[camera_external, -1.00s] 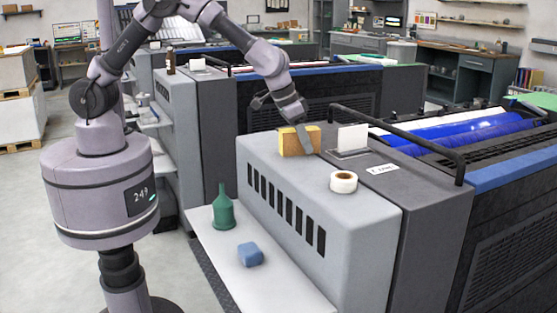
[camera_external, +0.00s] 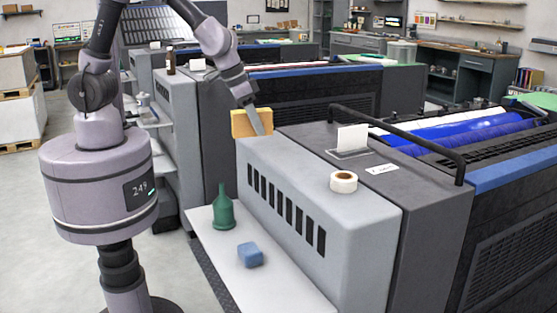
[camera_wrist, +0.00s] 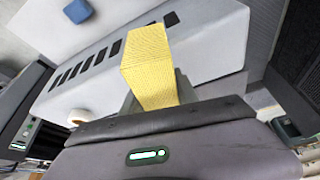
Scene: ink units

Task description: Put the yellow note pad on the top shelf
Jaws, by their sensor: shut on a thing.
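The yellow note pad (camera_external: 244,123) is a thick yellow block. My gripper (camera_external: 256,125) is shut on it near the far left end of the grey press housing's top. In the wrist view the pad (camera_wrist: 152,62) stands out from between the fingers, which it mostly hides. In the external view the pad appears at or just above the housing's far edge; I cannot tell whether it touches. I cannot tell which surface is the top shelf.
The grey housing (camera_external: 290,165) carries a tape roll (camera_external: 343,182) and a white card (camera_external: 352,138). A green funnel-shaped bottle (camera_external: 223,210) and a blue block (camera_external: 250,255) stand on the low white ledge (camera_external: 275,287). A black rail (camera_external: 400,141) crosses the press. Another press stands behind.

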